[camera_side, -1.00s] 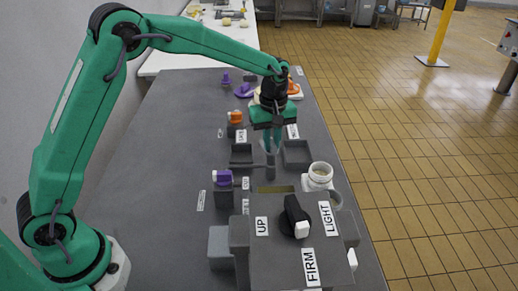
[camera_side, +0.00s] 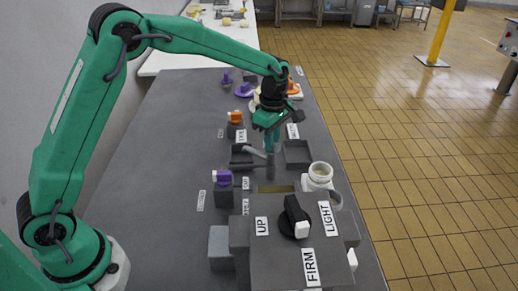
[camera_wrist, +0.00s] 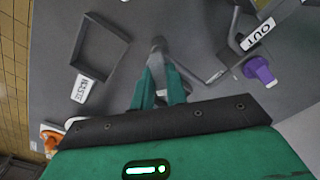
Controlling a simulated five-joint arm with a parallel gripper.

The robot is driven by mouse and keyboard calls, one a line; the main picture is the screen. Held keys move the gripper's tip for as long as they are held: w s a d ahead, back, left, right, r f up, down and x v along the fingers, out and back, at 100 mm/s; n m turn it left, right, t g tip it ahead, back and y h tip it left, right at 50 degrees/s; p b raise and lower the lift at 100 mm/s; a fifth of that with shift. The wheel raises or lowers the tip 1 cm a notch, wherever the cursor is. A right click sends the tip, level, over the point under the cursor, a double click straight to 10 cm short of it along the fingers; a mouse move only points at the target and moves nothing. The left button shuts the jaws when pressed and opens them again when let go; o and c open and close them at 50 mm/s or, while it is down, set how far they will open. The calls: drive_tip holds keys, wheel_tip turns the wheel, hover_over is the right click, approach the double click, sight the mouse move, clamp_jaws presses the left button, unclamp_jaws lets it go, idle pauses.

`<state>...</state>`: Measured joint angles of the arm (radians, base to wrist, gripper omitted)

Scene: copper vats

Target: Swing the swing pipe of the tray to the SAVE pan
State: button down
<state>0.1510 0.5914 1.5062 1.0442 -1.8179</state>
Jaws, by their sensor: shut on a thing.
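The swing pipe (camera_side: 270,165) is a grey upright post with a grey arm, between two small dark square pans. In the side view its arm slants left from the post top toward the left pan (camera_side: 241,164), whose label (camera_side: 241,136) seems to read SAVE. The right pan (camera_side: 298,161) also shows in the wrist view (camera_wrist: 84,70), where its label seems to read WASTE. My gripper (camera_side: 271,148) is shut on the swing pipe above the tray. In the wrist view its fingers (camera_wrist: 160,98) flank the pipe and partly hide it.
A white cup-shaped fitting (camera_side: 319,174) is at the near right. A grey block with a black knob (camera_side: 294,216) is nearest. The bench's left side is clear.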

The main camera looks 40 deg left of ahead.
drive_tip(key=shift+r, duration=0.15)
drive_tip(key=c, duration=1.4)
unclamp_jaws()
drive_tip(key=shift+r, duration=3.85)
drive_tip(key=shift+a, duration=0.1)
